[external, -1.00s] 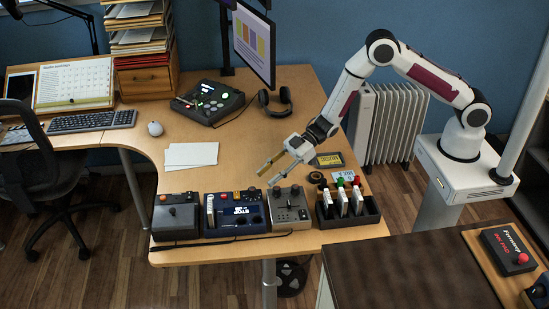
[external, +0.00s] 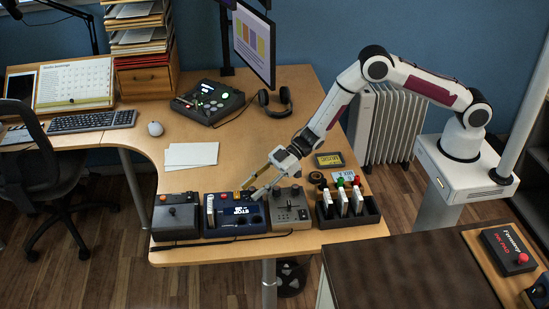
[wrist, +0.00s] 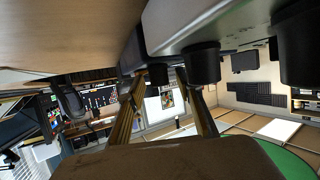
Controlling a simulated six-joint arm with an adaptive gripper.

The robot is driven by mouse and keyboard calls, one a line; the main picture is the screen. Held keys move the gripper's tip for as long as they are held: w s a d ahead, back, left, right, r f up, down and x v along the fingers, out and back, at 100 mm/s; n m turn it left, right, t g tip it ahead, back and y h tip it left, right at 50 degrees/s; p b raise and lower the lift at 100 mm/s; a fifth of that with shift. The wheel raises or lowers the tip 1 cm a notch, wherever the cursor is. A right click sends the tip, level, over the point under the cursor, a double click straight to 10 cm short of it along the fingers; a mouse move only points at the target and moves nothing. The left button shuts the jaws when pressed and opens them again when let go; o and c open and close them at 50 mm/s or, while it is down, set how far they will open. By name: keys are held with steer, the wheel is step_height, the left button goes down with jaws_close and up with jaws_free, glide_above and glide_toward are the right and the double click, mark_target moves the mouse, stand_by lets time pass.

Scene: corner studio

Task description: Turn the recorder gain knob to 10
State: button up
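A larger black knob (wrist: 201,64) is just right of the fingers.
A grey joystick box (external: 291,214) is right of the blue device, a dark box (external: 176,224) left of it. A black rack (external: 368,216) with colour-topped items stands further right. White paper (external: 191,155) lies behind. The desk middle is clear.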

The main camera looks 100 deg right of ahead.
steer(key=shift+w+a+f, duration=0.15)
steer(key=shift+w+a, duration=0.05)
steer(key=shift+w, duration=0.1)
jaws_close()
steer(key=shift+m+t+h, duration=0.4)
steer(key=shift+m+h, duration=0.4)
steer(key=shift+h, duration=0.1)
jaws_free()
